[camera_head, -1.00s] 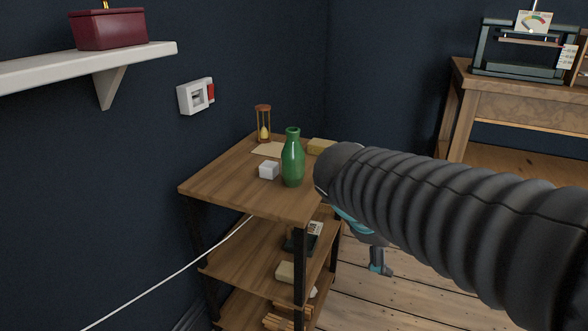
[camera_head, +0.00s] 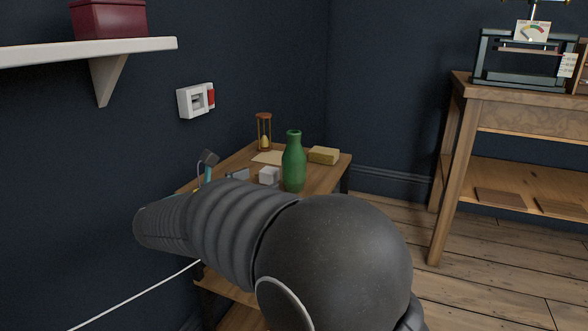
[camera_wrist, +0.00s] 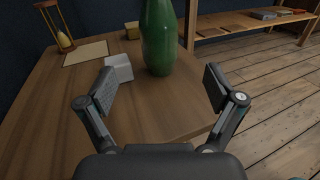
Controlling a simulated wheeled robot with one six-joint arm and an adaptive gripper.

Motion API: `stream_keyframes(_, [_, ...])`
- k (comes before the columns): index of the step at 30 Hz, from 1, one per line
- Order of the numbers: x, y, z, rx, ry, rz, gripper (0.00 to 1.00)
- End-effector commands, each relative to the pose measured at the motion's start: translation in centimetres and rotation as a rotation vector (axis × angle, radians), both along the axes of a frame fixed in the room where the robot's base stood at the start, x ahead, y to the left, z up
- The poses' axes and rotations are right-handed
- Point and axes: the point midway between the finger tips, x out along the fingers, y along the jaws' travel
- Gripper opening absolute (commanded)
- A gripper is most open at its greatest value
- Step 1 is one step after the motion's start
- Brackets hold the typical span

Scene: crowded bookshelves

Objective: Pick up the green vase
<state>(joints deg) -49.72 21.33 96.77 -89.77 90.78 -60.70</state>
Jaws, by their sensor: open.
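The green vase (camera_head: 294,163) stands upright on the top of a small wooden shelf unit (camera_head: 333,177), near its right edge. In the wrist view the vase (camera_wrist: 159,40) is just beyond my gripper (camera_wrist: 160,86), roughly centred between the fingertips, with its top cut off by the frame. My gripper is open and empty, its two fingers spread apart with bare wood between them. In the head view my arm hides most of the gripper; only a fingertip part (camera_head: 208,160) shows at the left of the shelf top.
A white cube (camera_wrist: 119,68) sits left of the vase, close to the left finger. A dark wall stands behind. A workbench (camera_head: 520,92) is at right.

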Motion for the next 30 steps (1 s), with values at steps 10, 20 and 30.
stream_keyframes(10, [4.2, -3.8, 0.0, 0.003, 0.000, -0.002, 0.92])
stream_keyframes(20, [5.7, -5.0, 0.1, 0.004, 0.001, -0.002, 0.92])
stream_keyframes(30, [8.8, -7.5, 0.3, 0.004, 0.001, -0.002, 0.92])
